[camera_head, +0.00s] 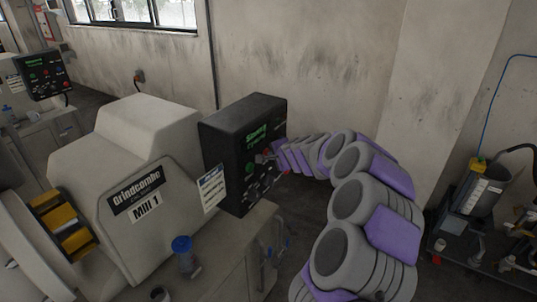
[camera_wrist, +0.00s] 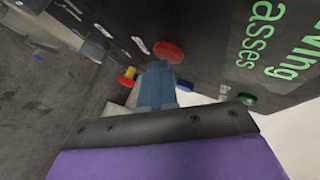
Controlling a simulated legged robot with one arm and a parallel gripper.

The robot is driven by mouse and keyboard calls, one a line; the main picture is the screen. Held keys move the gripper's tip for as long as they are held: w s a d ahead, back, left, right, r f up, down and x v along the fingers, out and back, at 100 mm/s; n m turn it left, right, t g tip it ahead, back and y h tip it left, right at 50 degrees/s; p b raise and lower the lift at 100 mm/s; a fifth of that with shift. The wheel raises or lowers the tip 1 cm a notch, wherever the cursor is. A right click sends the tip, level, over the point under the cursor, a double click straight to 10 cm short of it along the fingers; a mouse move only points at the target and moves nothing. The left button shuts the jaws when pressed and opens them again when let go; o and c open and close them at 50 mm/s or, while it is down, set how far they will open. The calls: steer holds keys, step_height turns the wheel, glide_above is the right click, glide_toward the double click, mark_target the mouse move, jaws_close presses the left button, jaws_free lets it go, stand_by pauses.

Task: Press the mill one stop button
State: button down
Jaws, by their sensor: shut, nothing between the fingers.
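The mill one control box (camera_head: 215,150) is a black panel with green lettering and several small buttons. It stands beside the mill labelled "Mill 1" (camera_head: 146,207). My gripper (camera_head: 264,158) is at the box's button face in the head view, fingers shut and empty. In the wrist view, my gripper (camera_wrist: 157,78) has its blue-grey fingertips just below a round red button (camera_wrist: 168,51), overlapping its lower edge in the picture. I cannot tell whether they touch. The button labels are not legible, so I cannot confirm which is the stop button.
The wrist view also shows a blue button (camera_wrist: 185,85), a green button (camera_wrist: 247,99) and a yellow-and-red knob (camera_wrist: 127,77) close to my fingers. Another control box (camera_head: 40,72) is at far left; a cart (camera_head: 470,215) is at right.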

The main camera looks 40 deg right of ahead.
steer(key=shift+s, duration=0.1)
stand_by(0.3)
steer(key=shift+s+d, duration=0.3)
steer(key=shift+s, duration=0.4)
steer(key=s, duration=0.1)
steer(key=s+d, duration=0.1)
steer(key=s, duration=0.1)
steer(key=s+d, duration=0.1)
steer(key=shift+s+b, duration=0.3)
steer(key=shift+f, duration=0.1)
stand_by(0.8)
